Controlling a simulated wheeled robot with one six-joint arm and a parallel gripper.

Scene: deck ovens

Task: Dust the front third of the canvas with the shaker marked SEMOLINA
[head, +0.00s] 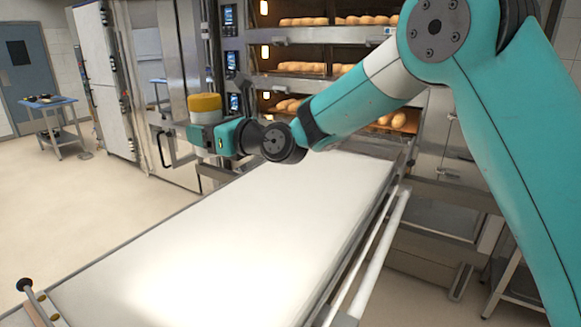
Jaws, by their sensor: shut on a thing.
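The canvas (250,225) is a long pale belt on a loader, running from the near left toward the ovens. Its surface looks evenly pale, with bright glare at the near end. My gripper (207,137) is above the canvas's far left part, close to the oven end. It is shut on a shaker (205,104) with a yellow upper part and a paler band below. The shaker looks upright.
Deck ovens (330,35) with several rows of loaves stand behind the loader. A metal rail (372,255) runs along the canvas's right side. A dark knob (25,285) stands at the near left corner. A small blue-topped table (50,102) is far left. The floor at left is clear.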

